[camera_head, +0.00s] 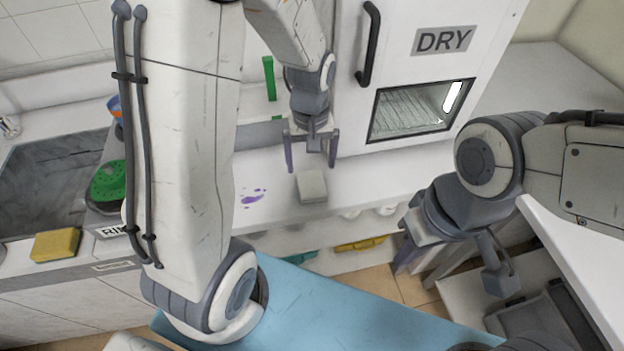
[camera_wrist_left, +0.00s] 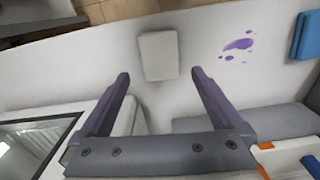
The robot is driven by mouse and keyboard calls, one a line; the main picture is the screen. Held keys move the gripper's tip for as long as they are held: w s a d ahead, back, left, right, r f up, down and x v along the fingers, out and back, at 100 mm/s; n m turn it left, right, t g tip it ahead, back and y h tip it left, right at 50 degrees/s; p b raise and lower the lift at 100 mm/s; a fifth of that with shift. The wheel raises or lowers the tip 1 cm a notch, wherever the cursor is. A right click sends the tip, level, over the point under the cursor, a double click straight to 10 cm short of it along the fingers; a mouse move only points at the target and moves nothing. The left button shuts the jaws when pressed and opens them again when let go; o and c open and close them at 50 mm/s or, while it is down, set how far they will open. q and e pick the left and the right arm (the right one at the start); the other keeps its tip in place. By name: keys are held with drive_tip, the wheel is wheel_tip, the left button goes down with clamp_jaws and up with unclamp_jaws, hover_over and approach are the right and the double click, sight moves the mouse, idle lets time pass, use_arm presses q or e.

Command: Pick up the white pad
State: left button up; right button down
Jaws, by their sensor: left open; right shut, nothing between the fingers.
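The white pad (camera_head: 312,187) lies flat on the white counter near its front edge, below the dryer. It also shows in the left wrist view (camera_wrist_left: 158,55), just beyond and between the fingertips. My left gripper (camera_head: 311,164) is open and empty, its fingers pointing down just behind the pad; the wrist view shows its two spread fingers (camera_wrist_left: 160,75) apart from the pad. My right gripper (camera_head: 450,268) is off to the right, away from the pad, past the counter's front edge; it is shut with nothing held.
A purple stain (camera_head: 252,197) marks the counter left of the pad. The DRY machine (camera_head: 420,75) stands behind right. A yellow sponge (camera_head: 56,244) and green scrubber (camera_head: 108,183) are at the left. A blue object (camera_wrist_left: 304,36) shows in the wrist view.

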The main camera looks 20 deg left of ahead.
sight(311, 183)
use_arm(q)
wheel_tip(311, 183, down, 7)
drive_tip(key=shift+f+p, duration=0.15)
drive_tip(key=shift+p, duration=0.3)
drive_tip(key=c, duration=1.1)
drive_tip(key=shift+c, duration=0.2)
drive_tip(key=shift+r, duration=0.65)
wheel_tip(311, 183, up, 3)
drive_tip(key=shift+w+f+b, duration=0.15)
drive_tip(key=shift+f+b, duration=0.05)
drive_tip(key=shift+b, duration=0.1)
drive_tip(key=s+d+r+b, duration=0.1)
drive_tip(key=s+d+r, duration=0.1)
drive_tip(key=d+r, duration=0.5)
drive_tip(key=d, duration=0.4)
drive_tip(key=shift+d+b, duration=0.3)
